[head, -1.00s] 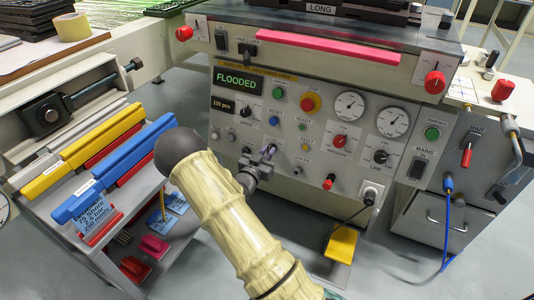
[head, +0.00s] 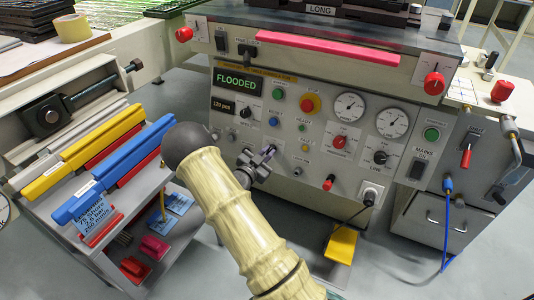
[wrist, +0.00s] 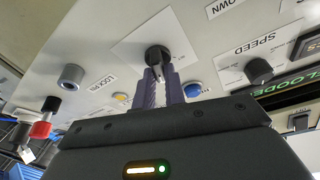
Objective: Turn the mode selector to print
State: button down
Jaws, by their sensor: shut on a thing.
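My gripper (head: 264,156) is at the front panel of the machine, left of centre and below the reset button. In the wrist view, its two purple fingers (wrist: 160,76) are shut on a black rotary knob, which I take as the mode selector (wrist: 157,53). The knob sits on a white square plate (wrist: 128,47). Its pointer and any position marks are hidden or too small to read. In the head view the gripper and arm cover the knob.
A lit display reading FLOODED (head: 236,82) is above. The speed knob (wrist: 259,70) and blue button (wrist: 192,89) are close to the gripper. A red emergency button (head: 310,103) and gauges (head: 349,104) are to the right. A trolley with coloured bars (head: 115,165) stands left.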

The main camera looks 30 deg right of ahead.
jog(key=m+g, duration=0.2)
jog(key=m, duration=0.3)
jog(key=shift+m, duration=0.4)
jog(key=c, duration=1.5)
grip_release()
jog(key=shift+o, duration=0.2)
jog(key=shift+r+p, duration=0.15)
jog(key=shift+p, duration=0.2)
notch_tip(320, 180, up, 10)
jog(key=p, duration=0.5)
jog(key=shift+f, duration=0.2)
